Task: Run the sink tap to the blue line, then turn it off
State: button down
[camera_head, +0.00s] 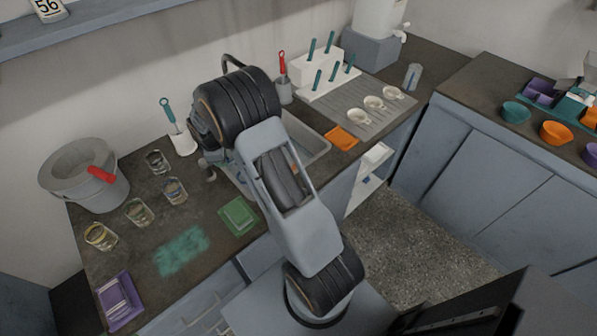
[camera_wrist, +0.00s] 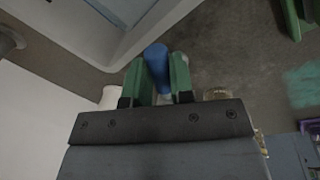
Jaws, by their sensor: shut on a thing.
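The sink (camera_head: 311,147) is in the counter, mostly hidden behind my arm in the head view. Its pale edge also shows at the top left of the wrist view (camera_wrist: 150,22). A dark curved pipe, seemingly the tap (camera_head: 229,60), rises behind my arm; its lower part is hidden. In the wrist view, my gripper (camera_wrist: 156,75) has its green fingers shut on a blue rounded piece, perhaps a tap handle (camera_wrist: 156,58). I cannot see its full shape. No blue line and no running water can be made out.
Several glass jars (camera_head: 173,190), a grey bucket (camera_head: 83,176) and a purple tray (camera_head: 119,300) stand left of my arm. A draining board (camera_head: 360,106) with white cups is to the right.

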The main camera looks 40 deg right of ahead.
jog(key=m, duration=0.1)
jog(key=s+a+m+b, duration=0.1)
jog(key=m, duration=0.1)
jog(key=shift+a, duration=0.15)
jog(key=m, duration=0.1)
jog(key=s+a+m+b, duration=0.1)
jog(key=m, duration=0.1)
jog(key=shift+a+g+h, duration=0.2)
jog(key=shift+g+h, duration=0.1)
jog(key=a+m, duration=0.1)
jog(key=m, duration=0.1)
jog(key=a+m+b, duration=0.1)
jog(key=shift+s+m+g, duration=0.15)
jog(key=shift+m+g, duration=0.15)
jog(key=shift+m, duration=0.1)
jog(key=shift+a+m, duration=0.35)
jog(key=shift+m, duration=0.45)
jog(key=c, duration=1.1)
grip_release()
jog(key=shift+a, duration=0.15)
jog(key=shift+c, duration=0.2)
jog(key=shift+o, duration=1.2)
jog(key=shift+r, duration=0.1)
notch_tip(320, 180, up, 14)
jog(key=a, duration=0.2)
jog(key=shift+f+b, duration=0.25)
jog(key=shift+b, duration=0.1)
